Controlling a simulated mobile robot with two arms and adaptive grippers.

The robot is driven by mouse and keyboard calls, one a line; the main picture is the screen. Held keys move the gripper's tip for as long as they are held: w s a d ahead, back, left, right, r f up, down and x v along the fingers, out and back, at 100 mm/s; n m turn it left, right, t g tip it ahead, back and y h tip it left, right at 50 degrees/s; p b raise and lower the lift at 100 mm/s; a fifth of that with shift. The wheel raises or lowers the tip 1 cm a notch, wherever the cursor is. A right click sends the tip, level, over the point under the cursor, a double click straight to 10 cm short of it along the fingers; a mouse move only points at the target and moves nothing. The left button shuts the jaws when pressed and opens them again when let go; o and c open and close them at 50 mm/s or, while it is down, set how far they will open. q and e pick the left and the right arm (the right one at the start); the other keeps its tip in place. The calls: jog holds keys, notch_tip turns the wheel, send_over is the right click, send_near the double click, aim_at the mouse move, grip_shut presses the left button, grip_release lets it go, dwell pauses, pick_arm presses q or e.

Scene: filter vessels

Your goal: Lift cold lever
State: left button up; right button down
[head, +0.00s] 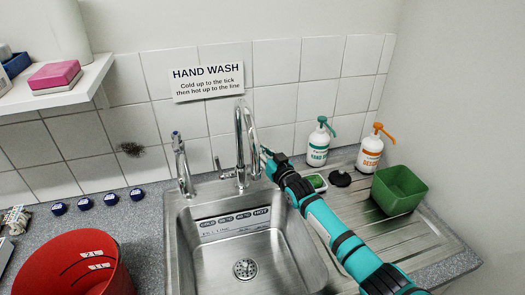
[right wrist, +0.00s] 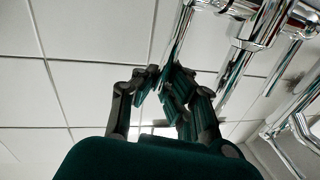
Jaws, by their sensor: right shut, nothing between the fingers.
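A chrome mixer tap (head: 240,150) with a tall curved spout stands behind the sink. A small lever (head: 218,164) sticks up at its left; no cold or hot mark is readable on it. The tap's right side is partly hidden by my right gripper (head: 266,154), which is beside the spout. In the right wrist view my right gripper (right wrist: 163,88) has its fingers together with nothing between them. Chrome tap parts (right wrist: 245,45) fill the upper right there, close to the fingers; I cannot tell whether they touch. My left gripper is not in view.
The steel sink (head: 250,262) has a strip of temperature labels (head: 234,222) inside. A second chrome tap (head: 182,165) stands left. A green tub (head: 398,188), hand wash bottle (head: 319,145) and orange-topped bottle (head: 370,152) are right. A red bucket (head: 75,262) is front left.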

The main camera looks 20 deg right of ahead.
jog(key=shift+f, duration=0.1)
dwell(0.3)
jog(key=shift+f, duration=0.1)
jog(key=s+t+b, duration=0.2)
jog(key=b, duration=0.4)
jog(key=shift+n+t+y, duration=0.3)
jog(key=shift+t, duration=0.1)
jog(key=shift+f, duration=0.1)
jog(key=c, duration=1.4)
grip_release()
jog(key=shift+o, duration=0.2)
